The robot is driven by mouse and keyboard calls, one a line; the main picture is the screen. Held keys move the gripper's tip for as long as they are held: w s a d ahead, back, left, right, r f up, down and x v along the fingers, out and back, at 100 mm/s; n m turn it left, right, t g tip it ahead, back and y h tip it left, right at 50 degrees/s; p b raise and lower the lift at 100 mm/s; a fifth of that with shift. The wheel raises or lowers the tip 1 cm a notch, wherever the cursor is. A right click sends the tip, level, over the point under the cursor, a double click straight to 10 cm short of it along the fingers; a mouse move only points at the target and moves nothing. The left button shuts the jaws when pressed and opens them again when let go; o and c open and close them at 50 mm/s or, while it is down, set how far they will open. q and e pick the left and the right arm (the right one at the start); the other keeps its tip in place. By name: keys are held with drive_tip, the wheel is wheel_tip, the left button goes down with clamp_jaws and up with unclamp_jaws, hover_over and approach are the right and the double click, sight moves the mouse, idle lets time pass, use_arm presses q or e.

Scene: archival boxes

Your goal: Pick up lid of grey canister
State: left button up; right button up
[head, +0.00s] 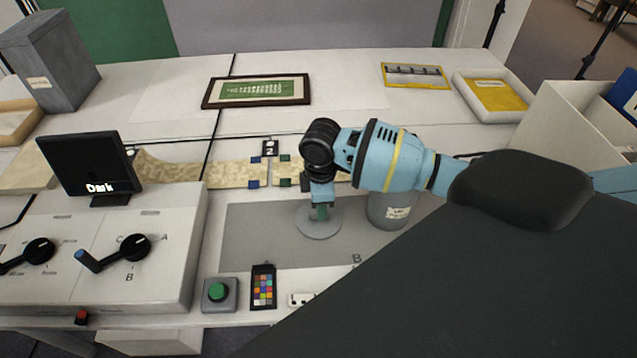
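The grey canister (388,212) stands on the right part of the grey mat, partly hidden behind my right arm. It has a pale label on its front, and my arm covers its top. A round, flat grey lid (318,229) is to the left of the canister, over the mat. My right gripper (321,210) points down at the middle of the lid, with its tip at the lid's centre. The fingers are small and seen edge-on, so I cannot tell whether they are closed on the lid. My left gripper is not in view.
A control panel with knobs (130,247) and a small dark screen (92,165) stand at the left. A green button box (219,293) and a colour chart (263,288) are at the front. A framed picture (256,91) lies behind. The grey mat (255,240) is bare left of the lid.

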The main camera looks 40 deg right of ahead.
wheel_tip(320, 180, down, 3)
drive_tip(key=shift+w+a+f, duration=0.1)
drive_tip(key=shift+w+f, duration=0.05)
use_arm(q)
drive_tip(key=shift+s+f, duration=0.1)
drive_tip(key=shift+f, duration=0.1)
use_arm(e)
clamp_jaws()
